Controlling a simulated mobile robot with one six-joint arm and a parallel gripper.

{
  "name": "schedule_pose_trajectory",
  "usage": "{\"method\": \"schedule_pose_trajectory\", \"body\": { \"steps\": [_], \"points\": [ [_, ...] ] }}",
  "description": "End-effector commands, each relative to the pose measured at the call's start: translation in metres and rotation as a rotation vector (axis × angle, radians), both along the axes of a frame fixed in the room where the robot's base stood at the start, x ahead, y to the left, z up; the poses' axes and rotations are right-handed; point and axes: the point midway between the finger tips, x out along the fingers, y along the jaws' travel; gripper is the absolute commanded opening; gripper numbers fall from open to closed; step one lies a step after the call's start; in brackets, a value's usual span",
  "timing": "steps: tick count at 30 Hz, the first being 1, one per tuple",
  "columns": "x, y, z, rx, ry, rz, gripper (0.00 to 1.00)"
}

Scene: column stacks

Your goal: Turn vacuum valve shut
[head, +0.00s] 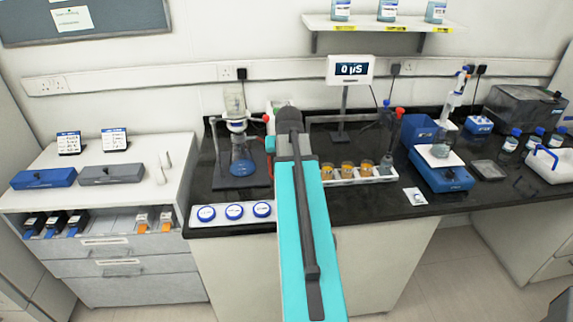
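A glass filter set-up stands at the back left of the black bench, with a clear upper vessel (235,103) above a flask (242,165) of blue liquid. Small red parts (266,118) show beside it, level with the neck. I cannot tell which part is the vacuum valve; it may be one of these or be hidden by my arm. My teal and dark arm reaches up the middle of the view, its far end just right of the flask. My gripper's fingers are hidden behind the arm, so I cannot see what they touch.
A display (350,70) reading 0 µS stands behind my arm. Three blue-lidded dishes (234,213) line the front edge. A white tray (345,181) of amber jars lies right of my arm. A blue balance (440,175) with glassware stands farther right.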

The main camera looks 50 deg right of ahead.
Motion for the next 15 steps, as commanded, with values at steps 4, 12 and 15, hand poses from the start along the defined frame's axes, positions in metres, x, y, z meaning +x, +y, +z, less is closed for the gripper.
{"method": "schedule_pose_trajectory", "body": {
  "steps": [4, 12, 15],
  "points": [
    [-0.0007, -0.0006, 0.0000, -0.001, 0.001, -0.012, 0.00],
    [-0.0008, -0.0009, 0.0000, -0.001, 0.001, -0.012, 0.00],
    [-0.0008, -0.0009, 0.0000, -0.001, 0.001, -0.012, 0.23]
  ]
}}
